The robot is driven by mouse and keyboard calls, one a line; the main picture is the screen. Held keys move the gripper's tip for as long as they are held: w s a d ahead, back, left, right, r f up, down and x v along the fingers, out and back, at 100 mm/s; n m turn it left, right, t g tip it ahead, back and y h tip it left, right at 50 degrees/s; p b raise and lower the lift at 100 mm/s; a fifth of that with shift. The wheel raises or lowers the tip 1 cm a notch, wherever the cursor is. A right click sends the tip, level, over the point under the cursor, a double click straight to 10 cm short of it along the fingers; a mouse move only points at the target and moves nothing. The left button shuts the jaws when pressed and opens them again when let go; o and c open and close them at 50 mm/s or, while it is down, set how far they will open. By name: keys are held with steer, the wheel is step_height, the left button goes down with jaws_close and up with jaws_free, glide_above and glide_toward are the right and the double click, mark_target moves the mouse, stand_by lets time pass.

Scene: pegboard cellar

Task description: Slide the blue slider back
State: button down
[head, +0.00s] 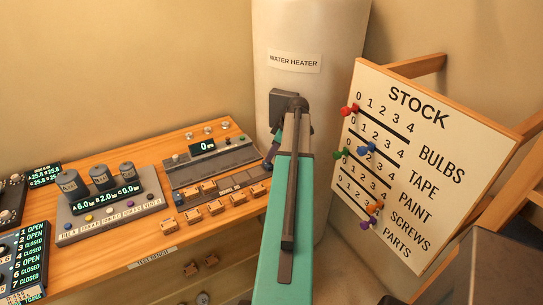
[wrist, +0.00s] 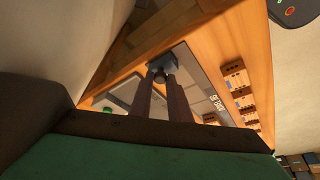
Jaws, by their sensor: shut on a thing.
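My gripper (wrist: 161,80) shows in the wrist view with its two dark fingers closed on a small blue block, which looks like the blue slider (wrist: 165,61). The block is at the edge of a grey panel, near the wooden bench edge. My arm hides most of the gripper there.
The wooden bench (head: 120,262) carries a display unit (head: 110,207) with several knobs and a row of small wooden blocks (head: 215,207). A water heater (head: 310,60) stands behind my arm. A stock board (head: 430,150) with coloured pegs is close on the right.

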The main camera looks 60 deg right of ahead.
steer(key=shift+s+d+r, duration=0.1)
steer(key=shift+s+d, duration=0.05)
steer(key=shift+d, duration=0.2)
steer(key=c, duration=1.7)
jaws_free()
steer(key=shift+s, duration=0.15)
steer(key=shift+o, duration=0.2)
steer(key=shift+w+a, duration=0.15)
steer(key=shift+w, duration=0.05)
steer(key=shift+s, duration=0.15)
steer(key=b+v, duration=0.3)
steer(key=v, duration=1)
steer(key=shift+r+b, duration=0.3)
steer(key=shift+b, duration=0.1)
